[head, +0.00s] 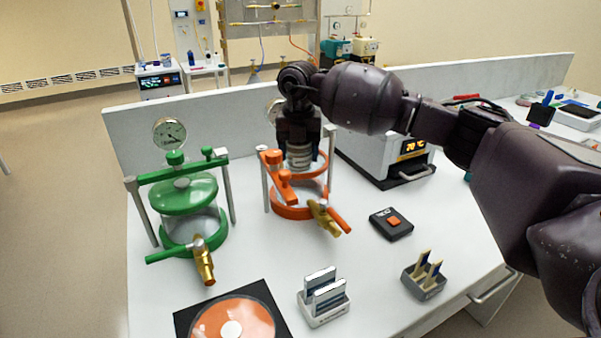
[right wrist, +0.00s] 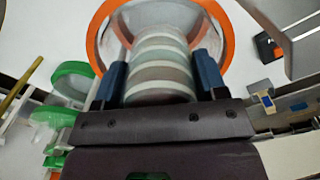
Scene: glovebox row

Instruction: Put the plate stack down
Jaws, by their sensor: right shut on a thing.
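The plate stack (head: 300,157) is a short column of pale, banded discs. My right gripper (head: 298,140) is shut on it and holds it at the mouth of the orange-rimmed glass vessel (head: 292,212). In the right wrist view, the stack (right wrist: 158,65) sits between my two blue fingers (right wrist: 160,80), with the orange rim (right wrist: 228,50) around its far end. I cannot tell how deep the stack is in the vessel or whether it touches the bottom. My left gripper is not in view.
A green vessel (head: 186,195) with a gauge stands to the left. A white heater box (head: 385,150) reading 70 stands behind to the right. A black button box (head: 391,223), two small racks (head: 324,297) (head: 424,277) and an orange disc on a black mat (head: 184,322) lie in front.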

